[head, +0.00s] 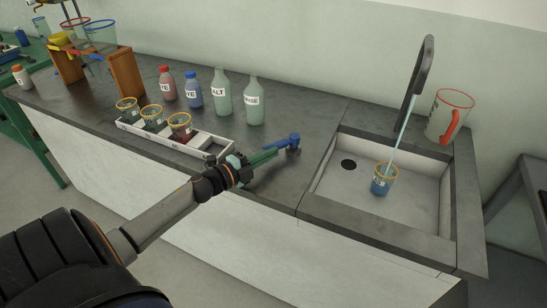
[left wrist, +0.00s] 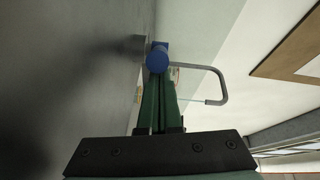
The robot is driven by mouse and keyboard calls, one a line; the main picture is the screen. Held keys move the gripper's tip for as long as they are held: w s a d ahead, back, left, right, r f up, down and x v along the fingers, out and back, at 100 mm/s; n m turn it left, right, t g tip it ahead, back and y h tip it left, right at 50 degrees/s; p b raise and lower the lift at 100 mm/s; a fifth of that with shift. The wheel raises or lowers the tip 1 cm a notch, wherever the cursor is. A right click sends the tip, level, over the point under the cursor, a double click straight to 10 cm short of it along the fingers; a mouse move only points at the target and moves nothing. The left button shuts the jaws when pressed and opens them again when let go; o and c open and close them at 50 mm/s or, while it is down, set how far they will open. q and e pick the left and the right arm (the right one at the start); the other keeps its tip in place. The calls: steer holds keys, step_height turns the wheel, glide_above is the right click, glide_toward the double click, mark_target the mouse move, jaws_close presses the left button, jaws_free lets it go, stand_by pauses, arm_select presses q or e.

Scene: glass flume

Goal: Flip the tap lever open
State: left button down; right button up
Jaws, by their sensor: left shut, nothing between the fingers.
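The blue tap lever (head: 290,143) is on the counter left of the sink. The grey tap (head: 424,65) arches over the sink, and a pale blue stream (head: 398,130) runs from it into a blue cup with an orange rim (head: 380,186). My left gripper (head: 274,153) is shut and empty, its green fingertips right at the lever's left side. In the left wrist view the lever's blue round end (left wrist: 157,58) lies just beyond the fingertips (left wrist: 158,82); whether they touch I cannot tell. My right gripper is out of view.
A white rack (head: 213,150) with several cups lies left of my gripper. Several bottles (head: 223,95) stand behind it. A clear jug with a red handle (head: 447,118) stands right of the tap. The sink basin (head: 420,215) is open at the right.

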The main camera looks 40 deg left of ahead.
arm_select(q)
steer(key=a, duration=0.1)
steer(key=w+a, duration=0.1)
steer(key=a, duration=0.1)
steer(key=shift+a+b, duration=0.15)
steer(key=shift+b, duration=0.25)
steer(key=shift+w+a+b, duration=0.3)
steer(key=shift+w+a, duration=0.2)
steer(key=shift+a, duration=0.2)
steer(key=shift+w+a+b, duration=0.25)
steer(key=shift+w+a, duration=0.2)
steer(key=shift+a, duration=0.25)
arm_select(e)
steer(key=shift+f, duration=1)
